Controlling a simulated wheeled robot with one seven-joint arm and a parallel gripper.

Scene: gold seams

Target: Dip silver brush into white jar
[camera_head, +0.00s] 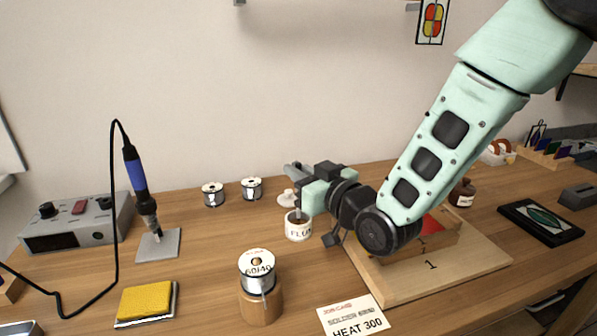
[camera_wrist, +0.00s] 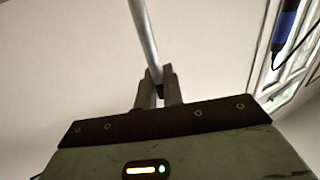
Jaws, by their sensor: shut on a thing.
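The white jar (camera_head: 298,230) with a FLUX label stands upright on the table in the middle of the head view. My gripper (camera_head: 299,187) is just above it. In the wrist view, my gripper (camera_wrist: 159,88) is shut on the silver brush (camera_wrist: 143,32), whose thin shaft runs up out of the picture. In the head view the brush is small and mostly hidden by the fingers. A dark, narrow part below them reaches the jar's mouth; I cannot tell how deep it goes inside. The bristles are not clear.
A white lid (camera_head: 286,198) lies behind the jar. A solder spool on a wooden stand (camera_head: 260,300) is in front, and two spools stand behind left. A soldering iron (camera_head: 137,180) is at left.

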